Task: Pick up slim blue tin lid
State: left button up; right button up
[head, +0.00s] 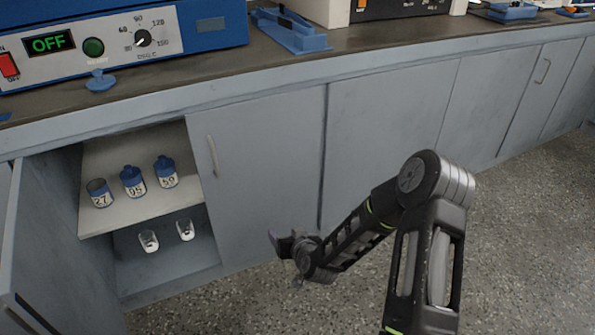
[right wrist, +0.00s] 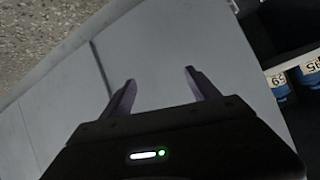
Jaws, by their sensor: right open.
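A small blue lid with a knob (head: 100,81) lies on the counter in front of the blue machine at the upper left of the head view. It looks like the slim blue tin lid. Tin 27 (head: 100,194) on the cabinet shelf appears uncovered. Tin 95 (head: 132,182) and tin 59 (head: 166,173) beside it have blue lids on. My right gripper (head: 279,244) is open and empty, in front of the closed cabinet door and well below and right of the loose lid. Its two fingers also show apart in the right wrist view (right wrist: 160,88). My left gripper is out of view.
The open cabinet door (head: 62,235) juts out at the left. A blue stand (head: 291,33) is on the counter (head: 215,72). The floor at the lower right is clear apart from my arm.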

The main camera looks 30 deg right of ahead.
jog(key=s+a+f+n+g+y, duration=0.1)
jog(key=s+a+f+g+y, duration=0.1)
jog(key=s+a+f, duration=0.45)
jog(key=s+a+f+g+y, duration=0.2)
jog(key=s+a, duration=0.1)
jog(key=a, duration=0.6)
jog(key=s+a+f+g, duration=0.2)
jog(key=s+a+g, duration=0.1)
jog(key=s, duration=0.5)
jog(key=s+a+f+n+g+y, duration=0.1)
jog(key=s+a+f+g, duration=0.2)
jog(key=s, duration=0.6)
jog(key=shift+s+a+f, duration=0.25)
jog(key=shift+a+f, duration=0.1)
jog(key=shift+a, duration=0.9)
